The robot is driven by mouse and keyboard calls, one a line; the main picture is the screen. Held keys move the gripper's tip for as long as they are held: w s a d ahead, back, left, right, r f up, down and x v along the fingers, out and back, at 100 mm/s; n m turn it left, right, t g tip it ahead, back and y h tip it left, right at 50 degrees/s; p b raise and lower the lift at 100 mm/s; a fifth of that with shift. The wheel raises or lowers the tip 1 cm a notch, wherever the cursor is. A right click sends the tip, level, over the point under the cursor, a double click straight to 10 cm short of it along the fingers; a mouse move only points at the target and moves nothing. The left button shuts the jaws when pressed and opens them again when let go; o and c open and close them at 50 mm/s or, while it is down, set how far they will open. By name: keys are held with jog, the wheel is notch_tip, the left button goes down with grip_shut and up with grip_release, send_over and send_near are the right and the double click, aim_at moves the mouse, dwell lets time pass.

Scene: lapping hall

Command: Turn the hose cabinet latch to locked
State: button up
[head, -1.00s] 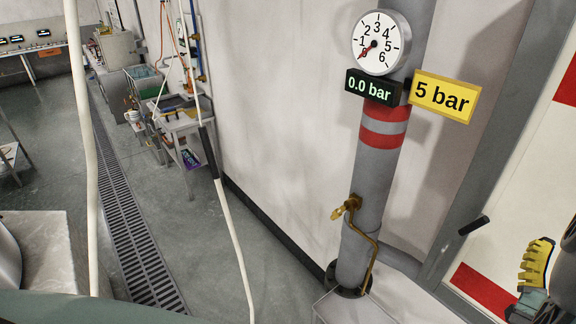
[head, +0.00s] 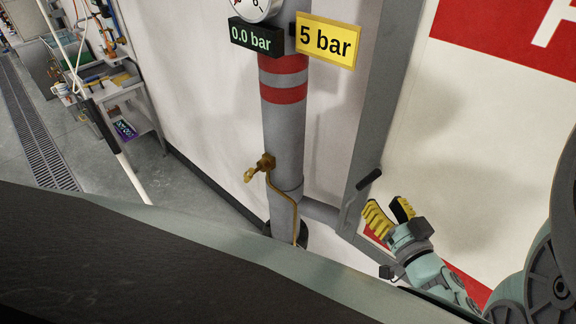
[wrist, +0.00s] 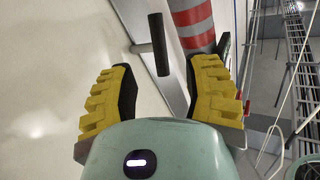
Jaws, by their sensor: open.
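The latch (head: 368,180) is a short black handle on a grey stem at the grey frame, left of the red and white cabinet door (head: 470,110). It stands out at a slant in the head view. My gripper (head: 387,208) is open and empty, just below and right of the latch, with its yellow-padded fingers pointing up toward it. In the wrist view the latch handle (wrist: 158,45) shows beyond and between the spread fingertips (wrist: 164,66). No contact shows. Any lock marking is not visible.
A grey pipe (head: 284,135) with red bands stands left of the latch, bearing a brass valve (head: 261,167), a 0.0 bar display (head: 256,38) and a yellow 5 bar sign (head: 327,40). A bench (head: 115,92) and floor drain (head: 35,125) lie farther left.

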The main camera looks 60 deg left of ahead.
aim_at(367, 180)
jog(key=b+x, duration=0.1)
jog(key=x, duration=0.7)
jog(key=shift+a, duration=0.1)
grip_shut()
